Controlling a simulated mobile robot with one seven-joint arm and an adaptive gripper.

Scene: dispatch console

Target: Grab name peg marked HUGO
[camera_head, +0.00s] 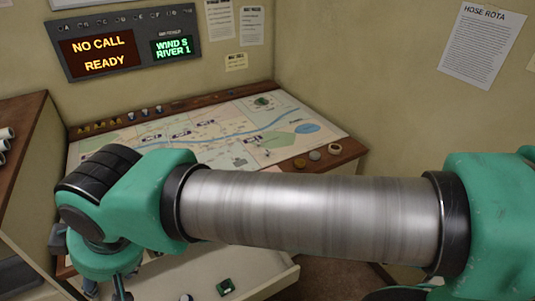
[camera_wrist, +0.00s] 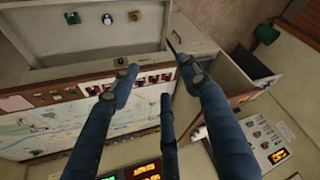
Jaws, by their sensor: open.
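No peg with a readable HUGO mark shows in either view. In the wrist view a row of small red and white pieces (camera_wrist: 150,80) lies along the console edge, partly behind my fingers; they are too small to read and may be the name pegs. My gripper (camera_wrist: 160,76) is open and empty, its dark blue fingers spread above the console edge. In the head view only part of my gripper shows at the lower left, below the green wrist, and my arm hides the front of the console.
The map table (camera_head: 225,128) has small pieces along its back edge and round tokens (camera_head: 315,155) at its right corner. A display (camera_head: 125,43) reads NO CALL READY.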

